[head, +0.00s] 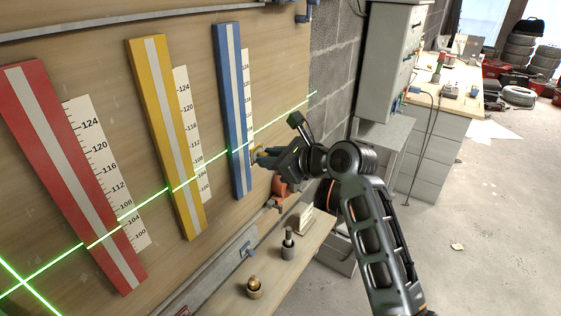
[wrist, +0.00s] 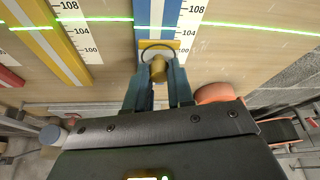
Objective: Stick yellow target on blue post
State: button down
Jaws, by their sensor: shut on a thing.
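The blue post (head: 219,90) stands on the wooden wall with a pale centre strip and a number scale at its right. It also shows at the top of the wrist view (wrist: 142,12). My gripper (wrist: 158,76) is shut on the brass-coloured knob of the yellow target (wrist: 174,44). In the wrist view the target overlaps the post's strip, below the green laser line and near the 104 level of the scale. In the head view my gripper (head: 260,157) is just right of the post's lower part; the target is small there. I cannot tell whether it touches the post.
A yellow post (head: 140,75) and a red post (head: 20,100) stand to the left, each with a scale. A green laser line (head: 130,208) crosses all three. Below is a wooden ledge (head: 285,268) with a brass-topped piece (head: 254,287) and a dark-topped piece (head: 288,245).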

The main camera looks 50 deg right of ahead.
aim_at(258, 151)
jog(key=shift+w+a, duration=0.1)
jog(key=shift+w, duration=1.85)
jog(key=shift+w, duration=0.45)
dwell(1.3)
jog(key=shift+c, duration=2.1)
grip_release()
jog(key=s, duration=0.9)
